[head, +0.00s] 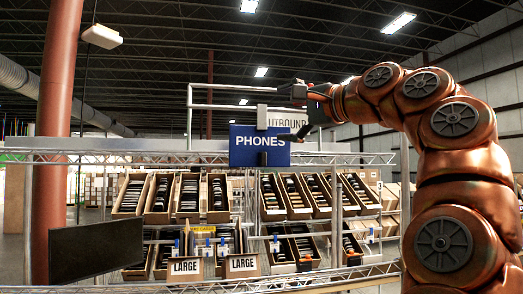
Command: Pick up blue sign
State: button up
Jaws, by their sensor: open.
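The blue sign (245,158) reads "PHONES" in white letters. It stands upright above the top rail of the shelf rack in the head view, near the middle. My gripper (287,113) reaches in from the right at the sign's upper right. Its fingers are spread apart, one high and one low, with nothing seen held between them. The lower finger overlaps the sign's right edge in the picture; I cannot tell whether they touch.
A white sign (286,119) partly reading "UTBOUND" shows behind my gripper. Tilted cartons (130,196) of phones fill the shelves below. A wire shelf rail (340,159) runs across. A dark panel (95,250) is at lower left, and a red column (57,90) stands at left.

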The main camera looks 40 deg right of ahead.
aim_at(260, 116)
jog(key=shift+w+a+r+p, duration=0.15)
jog(key=shift+w+p, duration=0.25)
jog(key=shift+w, duration=1.3)
jog(key=shift+w+a+r+p, duration=0.1)
jog(key=shift+w+p, duration=0.3)
jog(key=shift+w, duration=1.3)
jog(key=c, duration=1.7)
jog(key=shift+s+d+r, duration=0.1)
